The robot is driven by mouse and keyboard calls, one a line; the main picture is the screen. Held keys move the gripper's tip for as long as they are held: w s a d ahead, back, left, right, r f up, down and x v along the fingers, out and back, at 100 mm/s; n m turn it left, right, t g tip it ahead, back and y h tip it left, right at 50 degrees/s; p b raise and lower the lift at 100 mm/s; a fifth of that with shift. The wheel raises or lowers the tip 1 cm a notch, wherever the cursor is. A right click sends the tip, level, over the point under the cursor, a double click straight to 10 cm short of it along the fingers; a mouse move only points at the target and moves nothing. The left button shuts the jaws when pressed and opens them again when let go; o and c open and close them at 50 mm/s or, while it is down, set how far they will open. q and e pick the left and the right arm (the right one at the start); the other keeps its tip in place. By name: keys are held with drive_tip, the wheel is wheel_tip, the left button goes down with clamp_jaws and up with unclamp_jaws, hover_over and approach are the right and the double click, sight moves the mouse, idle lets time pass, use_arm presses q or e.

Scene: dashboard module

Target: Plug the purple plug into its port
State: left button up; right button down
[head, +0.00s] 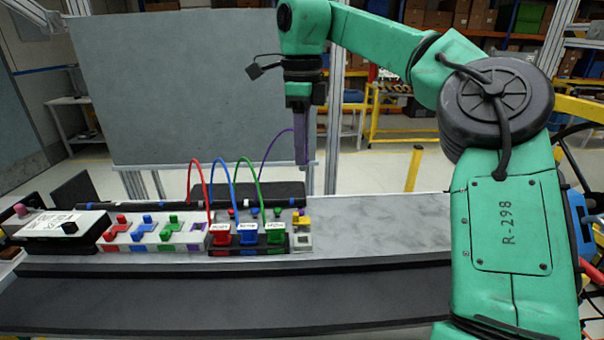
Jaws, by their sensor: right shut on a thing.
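My right gripper (299,100) points down above the back of the bench. It is shut on the purple plug (301,145), which hangs upright in the air. A thin purple cable (268,155) curves from the plug down to the back of the dashboard module (180,243). Red (221,232), blue (248,232) and green (275,232) plugs sit side by side in the module, below and left of the purple one. A pale block with a yellow top (302,222) is at their right. A purple patch (199,226) shows at their left. I cannot tell which spot is the purple port.
The red, blue and green cables arch up behind their plugs. A dark bar (190,197) lies behind the module. The grey bench top (390,220) is clear on the right. A large grey panel (190,90) stands behind the bench.

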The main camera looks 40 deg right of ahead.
idle(0.3)
use_arm(q)
wheel_tip(320, 180, down, 5)
drive_tip(key=b, duration=0.5)
drive_tip(key=shift+d+f, duration=0.1)
drive_tip(key=shift+f, duration=0.1)
use_arm(e)
wheel_tip(320, 180, down, 10)
